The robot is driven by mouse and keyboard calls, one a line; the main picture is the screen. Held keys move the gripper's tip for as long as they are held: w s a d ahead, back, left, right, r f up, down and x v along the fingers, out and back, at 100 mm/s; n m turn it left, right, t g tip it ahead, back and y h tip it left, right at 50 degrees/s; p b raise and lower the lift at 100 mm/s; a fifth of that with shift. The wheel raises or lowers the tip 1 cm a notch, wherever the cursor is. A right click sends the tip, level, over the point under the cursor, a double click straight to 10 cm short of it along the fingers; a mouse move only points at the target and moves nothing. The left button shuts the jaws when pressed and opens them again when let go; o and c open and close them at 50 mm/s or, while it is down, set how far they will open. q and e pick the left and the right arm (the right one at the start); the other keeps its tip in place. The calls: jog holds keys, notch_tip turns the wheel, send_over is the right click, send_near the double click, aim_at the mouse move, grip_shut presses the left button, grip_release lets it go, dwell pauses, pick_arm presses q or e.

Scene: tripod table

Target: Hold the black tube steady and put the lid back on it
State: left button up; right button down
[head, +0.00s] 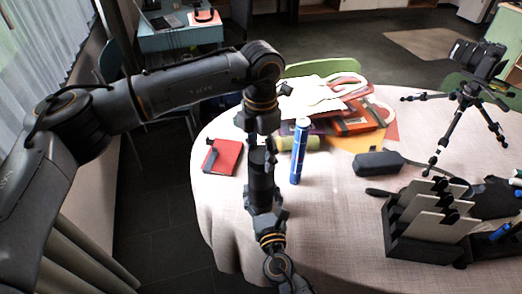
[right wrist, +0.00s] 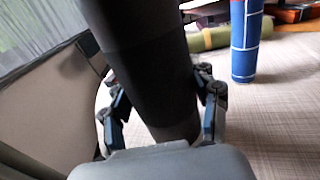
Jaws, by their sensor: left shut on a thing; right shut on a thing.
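The black tube (head: 262,182) stands roughly upright near the table's left front edge in the head view. My right gripper (head: 266,212) is shut around its lower part. In the right wrist view the tube (right wrist: 150,65) is large, between the two fingers of my right gripper (right wrist: 163,110), and its top runs out of the picture. My left gripper (head: 257,134) points down directly above the tube, shut on a small dark piece, apparently the lid. The lid is mostly hidden by the fingers, and I cannot tell whether it touches the tube's rim.
A blue tube (head: 299,152) stands close to the right of the black tube. A red book (head: 223,156) lies to the left. Behind are a green roll (head: 297,143) and stacked books (head: 355,118). A black case (head: 379,163), tripod (head: 462,110) and dark rack (head: 425,225) stand right.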

pick_arm(q)
jog(key=m, duration=1.2)
jog(key=shift+m, duration=0.3)
jog(key=m, duration=0.4)
jog(key=o, duration=1.3)
jog(key=shift+r, duration=2.25)
